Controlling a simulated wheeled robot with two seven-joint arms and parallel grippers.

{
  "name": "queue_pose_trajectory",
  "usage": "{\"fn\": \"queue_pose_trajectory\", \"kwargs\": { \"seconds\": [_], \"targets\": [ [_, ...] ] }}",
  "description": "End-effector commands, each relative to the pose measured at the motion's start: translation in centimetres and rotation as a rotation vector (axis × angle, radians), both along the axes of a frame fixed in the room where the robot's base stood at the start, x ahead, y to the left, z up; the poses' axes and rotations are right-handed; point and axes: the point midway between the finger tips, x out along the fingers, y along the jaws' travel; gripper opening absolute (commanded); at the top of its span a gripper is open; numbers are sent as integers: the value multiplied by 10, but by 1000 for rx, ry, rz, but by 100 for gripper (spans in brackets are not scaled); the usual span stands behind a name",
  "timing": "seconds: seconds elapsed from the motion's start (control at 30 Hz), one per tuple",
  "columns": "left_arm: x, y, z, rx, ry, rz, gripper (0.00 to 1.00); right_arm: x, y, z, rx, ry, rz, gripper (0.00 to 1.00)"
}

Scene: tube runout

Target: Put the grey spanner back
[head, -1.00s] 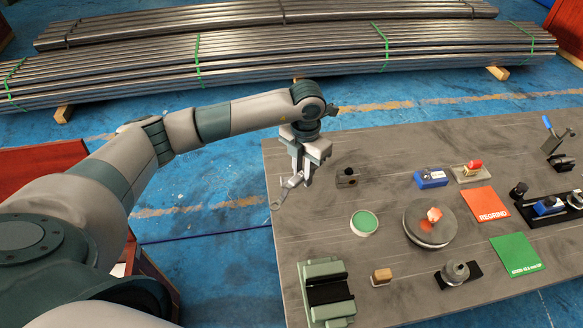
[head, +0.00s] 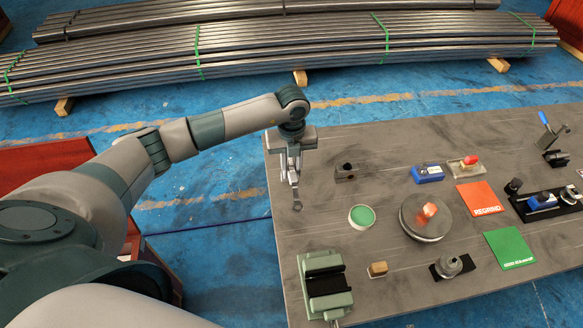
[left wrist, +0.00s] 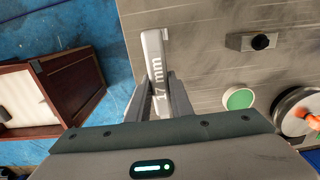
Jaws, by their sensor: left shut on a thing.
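The grey spanner (head: 297,198) is held in my left gripper (head: 291,172) over the left edge area of the grey bench (head: 330,224). In the head view it points toward the front, with its end ring visible below the fingers. In the left wrist view the spanner (left wrist: 154,62) lies between the two fingers (left wrist: 160,98) and bears the marking "17 mm". I cannot tell whether it touches the bench top. My right gripper is not in view.
A green vise (head: 326,288) stands at the front left. A turntable (head: 426,219), a red card (head: 482,198) and a green card (head: 510,248) lie further right. An open brown box (left wrist: 50,85) is off the bench.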

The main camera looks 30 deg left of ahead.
Motion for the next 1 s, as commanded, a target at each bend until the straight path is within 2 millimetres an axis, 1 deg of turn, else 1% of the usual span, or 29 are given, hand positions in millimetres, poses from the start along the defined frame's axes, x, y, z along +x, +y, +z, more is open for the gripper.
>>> {"fn": "queue_pose_trajectory", "kwargs": {
  "seconds": [0.27,0.37,0.8,1.0],
  "targets": [
    [1,1,-1,-1,-1,0,0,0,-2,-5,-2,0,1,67],
    [1,1,-7,-1,1,-1,0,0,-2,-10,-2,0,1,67],
    [1,0,-48,-1,1,-1,0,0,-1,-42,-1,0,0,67],
    [1,0,-62,-1,0,-1,0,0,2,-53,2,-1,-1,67]
  ]
}}
